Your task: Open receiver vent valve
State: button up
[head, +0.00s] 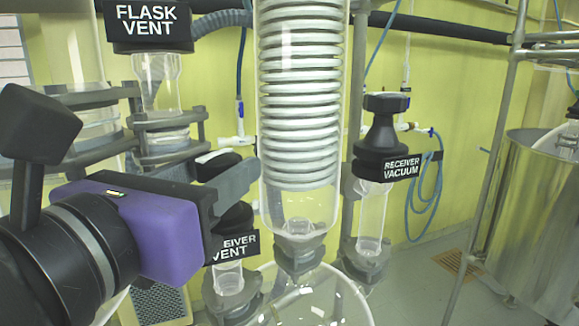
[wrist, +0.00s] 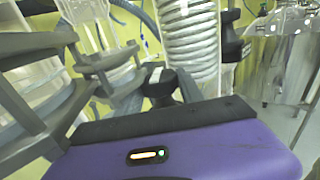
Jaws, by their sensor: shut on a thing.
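The receiver vent valve has a black handle and collar (head: 236,218) with a white-lettered label (head: 240,246), whose first letters are hidden by my purple gripper body. Its clear glass neck (head: 229,277) stands below, left of the coil condenser. My gripper (head: 233,172) reaches in from the left, its grey fingers shut on the top of the black handle. In the wrist view the handle (wrist: 160,84) shows between the fingers, beyond the purple body. The handle's lower part is partly hidden by the near finger.
The glass coil condenser (head: 300,100) stands close to the right of my gripper. The flask vent (head: 152,30) and grey clamps (head: 165,125) are above and behind. The receiver vacuum valve (head: 382,140) stands farther right. A steel vessel (head: 540,215) and frame are at far right.

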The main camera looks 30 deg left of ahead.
jog(key=shift+d+y, duration=0.1)
jog(key=shift+y, duration=0.2)
jog(key=n+g+y, duration=0.1)
jog(key=n+y, duration=0.1)
jog(key=y, duration=0.1)
jog(key=n+g+y, duration=0.1)
jog(key=n+y, duration=0.1)
jog(key=y, duration=0.1)
jog(key=shift+w+d+n+g, duration=0.1)
jog(key=shift+d+n+g, duration=0.05)
jog(key=shift+n+g, duration=0.15)
jog(key=n+g+y+b, duration=0.1)
jog(key=n+g+y, duration=0.2)
jog(key=y, duration=0.1)
jog(key=n+g+y+b, duration=0.3)
jog(key=n+g+b, duration=0.1)
jog(key=g, duration=0.1)
jog(key=shift+f, duration=0.15)
jog(key=shift+r+n+g+y+b, duration=0.2)
jog(key=shift+n+g+y+b, duration=0.4)
jog(key=shift+n+g+b, duration=0.9)
jog(key=shift+r+g+p, duration=0.1)
jog(key=shift+g+p, duration=0.35)
jog(key=shift+g, duration=0.05)
jog(key=o, duration=1.4)
